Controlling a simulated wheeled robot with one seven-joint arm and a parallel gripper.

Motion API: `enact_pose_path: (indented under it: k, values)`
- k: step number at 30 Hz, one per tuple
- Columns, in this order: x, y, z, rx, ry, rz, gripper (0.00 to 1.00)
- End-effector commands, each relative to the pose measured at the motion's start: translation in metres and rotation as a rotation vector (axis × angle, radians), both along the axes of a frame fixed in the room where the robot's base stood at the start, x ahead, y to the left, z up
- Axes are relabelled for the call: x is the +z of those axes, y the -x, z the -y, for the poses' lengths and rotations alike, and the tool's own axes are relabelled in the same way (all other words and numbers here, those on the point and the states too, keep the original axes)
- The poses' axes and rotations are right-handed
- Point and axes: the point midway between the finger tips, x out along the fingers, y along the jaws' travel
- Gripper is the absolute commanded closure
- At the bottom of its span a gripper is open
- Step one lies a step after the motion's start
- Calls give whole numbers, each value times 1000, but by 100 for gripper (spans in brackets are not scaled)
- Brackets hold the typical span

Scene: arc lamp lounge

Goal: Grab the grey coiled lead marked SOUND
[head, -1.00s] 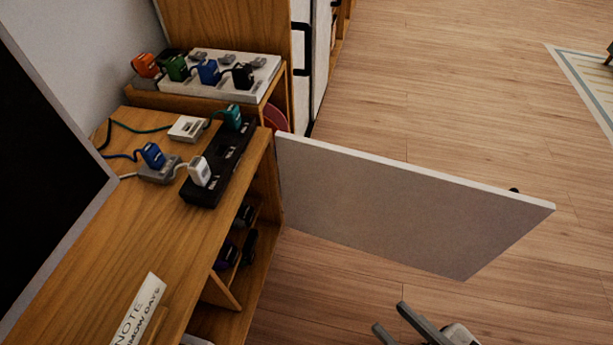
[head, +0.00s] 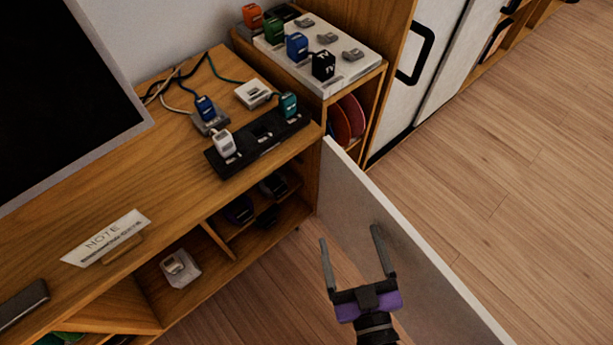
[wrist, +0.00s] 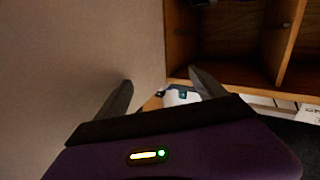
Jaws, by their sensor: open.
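I cannot read the word SOUND on anything in view. Small bundled items lie inside the open cabinet under the wooden top: a dark one (head: 273,185), a purple one (head: 239,209) and a black one (head: 265,217). A pale grey-white one (head: 178,268) sits in the compartment further left. I cannot tell which is the grey coiled lead. My gripper (head: 350,236) is open and empty, in front of and to the right of the cabinet, beside the open white door. In the wrist view its fingers (wrist: 162,77) show with nothing between them.
The white door (head: 405,260) stands swung open close to my gripper. A black power strip (head: 255,146) with plugs, a NOTE sign (head: 105,238) and a dark screen (head: 55,95) are on top. A white socket board (head: 325,60) stands behind. Wooden floor (head: 530,170) lies clear at right.

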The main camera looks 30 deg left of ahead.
Motion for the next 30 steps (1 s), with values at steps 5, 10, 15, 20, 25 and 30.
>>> enact_pose_path:
  k: [5, 10, 15, 20, 25, 30]
  values:
    - [-6, -28, -83, 71, 9, -31, 20]
    - [-17, -45, -176, 106, 25, -114, 20]
    - [-39, -48, -241, 82, 54, -228, 20]
    - [-91, -62, -237, -33, 116, -356, 20]
    - [-114, -63, -219, -105, 129, -421, 20]
    - [-122, -72, -224, -115, 112, -436, 20]
